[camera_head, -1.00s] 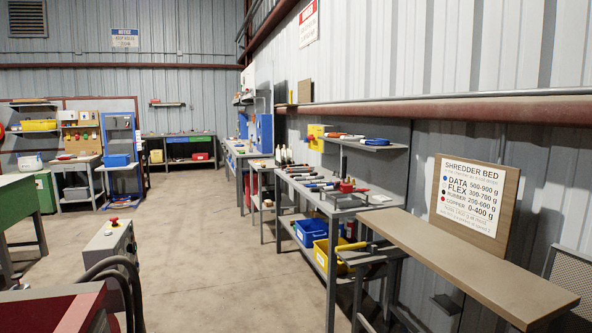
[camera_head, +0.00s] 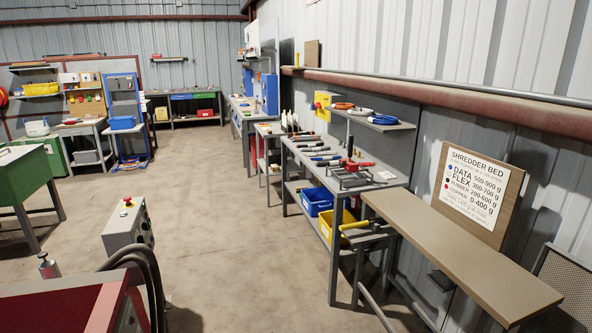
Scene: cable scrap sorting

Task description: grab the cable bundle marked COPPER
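I see no cable bundle that I can read as marked COPPER. A sign (camera_head: 475,190) headed SHREDDER BED lists DATA, FLEX, RUBBER and COPPER with weight ranges; COPPER reads 0-400 g beside a red dot. On a wall shelf (camera_head: 405,127) lie an orange coil-like item (camera_head: 344,105), a white one (camera_head: 360,111) and a blue one (camera_head: 383,119), too small to show any marking. Neither of my grippers is in view.
A bare brown-topped table (camera_head: 455,255) stands at the right below the sign. A grey workbench (camera_head: 375,184) holds several tools, with a blue bin (camera_head: 317,201) and a yellow bin (camera_head: 335,226) underneath. A red-topped unit (camera_head: 60,308) is at lower left. The middle floor is clear.

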